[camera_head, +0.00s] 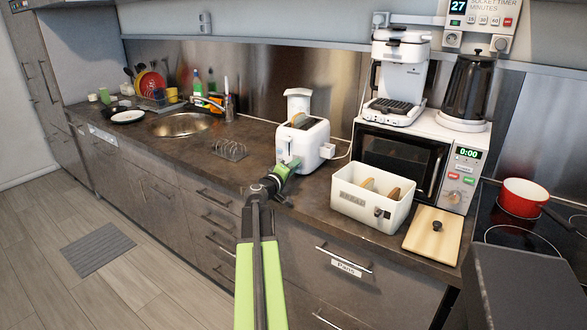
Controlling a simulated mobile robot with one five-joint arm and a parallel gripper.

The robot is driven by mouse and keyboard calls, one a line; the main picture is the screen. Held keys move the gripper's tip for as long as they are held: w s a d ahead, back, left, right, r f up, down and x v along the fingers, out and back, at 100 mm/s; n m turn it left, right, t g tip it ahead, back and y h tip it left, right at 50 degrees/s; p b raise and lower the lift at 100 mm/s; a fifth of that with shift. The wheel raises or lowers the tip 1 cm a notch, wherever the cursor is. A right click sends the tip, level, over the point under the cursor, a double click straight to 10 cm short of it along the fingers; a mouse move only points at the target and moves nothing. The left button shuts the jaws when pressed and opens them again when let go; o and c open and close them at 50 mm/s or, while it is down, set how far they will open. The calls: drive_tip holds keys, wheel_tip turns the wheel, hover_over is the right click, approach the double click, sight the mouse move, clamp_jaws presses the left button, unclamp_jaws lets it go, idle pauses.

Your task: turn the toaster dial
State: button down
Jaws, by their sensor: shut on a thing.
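The white toaster (316,143) stands on the dark counter, with slices of bread showing in its top slots. My gripper (287,167) reaches up from the front and is at the toaster's lower front face. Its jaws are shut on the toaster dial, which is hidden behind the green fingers. The dial's angle cannot be seen.
A white bread bin (355,202) with bread in it stands to the right, near the counter edge. A wooden lid (434,235) lies beside it. A wire rack (229,149) is left of the toaster. A microwave (398,160) stands behind the bin.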

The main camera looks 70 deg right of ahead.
drive_tip(key=shift+m, duration=0.3)
idle(0.4)
drive_tip(key=c, duration=1.3)
unclamp_jaws()
drive_tip(key=shift+o, duration=0.2)
drive_tip(key=a, duration=0.4)
drive_tip(key=w+a, duration=0.1)
drive_tip(key=a, duration=0.6)
drive_tip(key=shift+w+a+r, duration=0.25)
drive_tip(key=shift+w+a, duration=0.15)
